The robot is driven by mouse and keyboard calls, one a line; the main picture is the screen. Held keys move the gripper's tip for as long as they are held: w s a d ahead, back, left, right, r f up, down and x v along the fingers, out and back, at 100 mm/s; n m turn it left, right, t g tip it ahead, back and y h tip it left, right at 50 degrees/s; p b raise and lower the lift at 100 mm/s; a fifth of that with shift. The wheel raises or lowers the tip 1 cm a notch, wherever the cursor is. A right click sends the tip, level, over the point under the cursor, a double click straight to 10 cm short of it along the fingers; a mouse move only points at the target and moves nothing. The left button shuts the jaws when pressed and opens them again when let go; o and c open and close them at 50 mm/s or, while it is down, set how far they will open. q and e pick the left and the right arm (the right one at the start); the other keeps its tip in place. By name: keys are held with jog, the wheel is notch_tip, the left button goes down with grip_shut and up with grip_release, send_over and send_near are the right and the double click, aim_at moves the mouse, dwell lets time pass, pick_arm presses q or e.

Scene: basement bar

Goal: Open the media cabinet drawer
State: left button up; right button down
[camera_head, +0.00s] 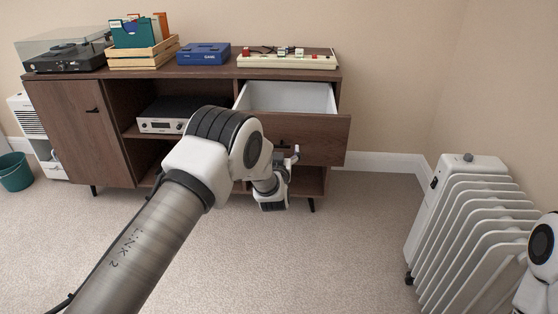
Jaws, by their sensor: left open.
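The wooden media cabinet (55,120) stands against the back wall. Its drawer (325,135) at the upper right is pulled out, and its white inside shows. My left arm reaches in from the lower left. My left gripper (286,158) is open, low in front of the drawer front, close to the dark handle (283,144). The gripper and arm partly cover the drawer front, and I cannot tell whether the fingers touch the handle. Part of my right arm shows at the right edge; its gripper is out of view.
A turntable (68,57), a wooden record crate (143,58), a blue game box (204,54) and a cream game board (287,61) sit on the cabinet. A receiver (163,115) is on its shelf. A white radiator (465,225) stands right. Carpet between is clear.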

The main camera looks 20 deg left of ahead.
pick_arm(q)
jog(key=v, duration=0.9)
jog(key=shift+s, duration=0.3)
jog(key=shift+r, duration=0.1)
jog(key=s+a+f+g, duration=0.3)
jog(key=s+f, duration=0.3)
jog(key=f, duration=0.5)
jog(key=s+f+m+g+h, duration=0.15)
jog(key=s+f+g, duration=0.25)
jog(key=s+f, duration=0.55)
jog(key=s+f+g+h, duration=0.2)
jog(key=s+f+g, duration=0.3)
jog(key=s, duration=0.8)
jog(key=s+d+m+g+h, duration=0.1)
jog(key=s+d+g, duration=0.15)
jog(key=s, duration=0.55)
jog(key=s+d+g+h, duration=0.1)
jog(key=s+g, duration=0.2)
jog(key=s, duration=0.6)
notch_tip(320, 180, up, 24)
jog(key=p, duration=2.5)
jog(key=shift+w+p, duration=0.4)
